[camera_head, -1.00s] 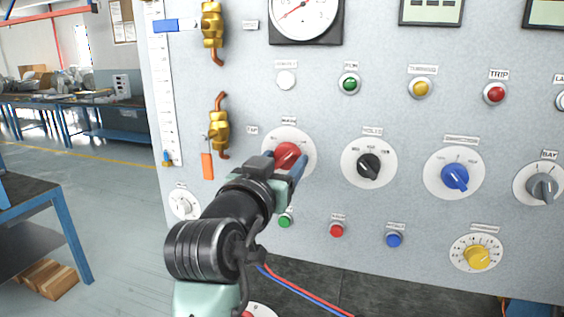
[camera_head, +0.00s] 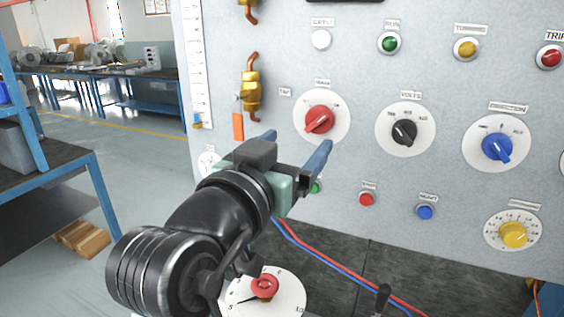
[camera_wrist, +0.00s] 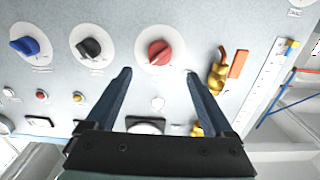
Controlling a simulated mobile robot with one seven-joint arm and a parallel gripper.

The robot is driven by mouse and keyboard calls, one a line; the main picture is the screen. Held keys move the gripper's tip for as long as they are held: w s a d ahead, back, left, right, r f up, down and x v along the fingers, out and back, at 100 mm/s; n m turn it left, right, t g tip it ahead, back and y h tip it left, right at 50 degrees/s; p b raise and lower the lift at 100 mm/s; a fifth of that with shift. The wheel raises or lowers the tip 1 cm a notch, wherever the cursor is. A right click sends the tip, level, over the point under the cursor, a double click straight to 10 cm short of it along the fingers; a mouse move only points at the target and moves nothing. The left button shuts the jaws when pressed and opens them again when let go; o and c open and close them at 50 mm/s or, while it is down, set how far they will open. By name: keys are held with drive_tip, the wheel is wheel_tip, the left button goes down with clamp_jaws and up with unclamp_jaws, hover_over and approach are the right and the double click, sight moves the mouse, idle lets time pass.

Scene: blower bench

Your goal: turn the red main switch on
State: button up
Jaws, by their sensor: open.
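The red main switch (camera_head: 319,119) is a red rotary knob on a round white plate under the label MAIN. Its pointer is tilted to the lower left in the head view. It also shows in the wrist view (camera_wrist: 159,53), ahead of the fingers and roughly between their lines. My gripper (camera_head: 297,146) is open and empty, with two blue fingers spread apart. It is below and in front of the switch, not touching it. The fingers also show in the wrist view (camera_wrist: 158,78). Nothing hides the switch knob.
On the same panel are the black VOLTS knob (camera_head: 404,132), the blue DIRECTION knob (camera_head: 497,147) and a yellow dial (camera_head: 513,234). Small buttons sit below, including a red one (camera_head: 366,199). A brass valve (camera_head: 251,92) with copper pipe and an orange tag (camera_head: 238,126) stand left of the switch.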

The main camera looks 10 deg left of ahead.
drive_tip(key=v, duration=0.3)
drive_tip(key=shift+s+a, duration=0.1)
drive_tip(key=shift+s, duration=0.25)
drive_tip(key=s+d+r+n+t+y+p, duration=0.2)
drive_tip(key=s+r+t, duration=0.3)
drive_tip(key=r, duration=0.7)
drive_tip(key=s+d+r+n+t+y+p, duration=0.1)
drive_tip(key=s+r+t, duration=0.4)
drive_tip(key=r, duration=0.7)
drive_tip(key=s+d+y+p, duration=0.1)
drive_tip(key=y+p, duration=0.1)
drive_tip(key=shift+s+n+y+p, duration=0.3)
drive_tip(key=shift+s+n+p, duration=0.05)
drive_tip(key=shift+s+n, duration=0.05)
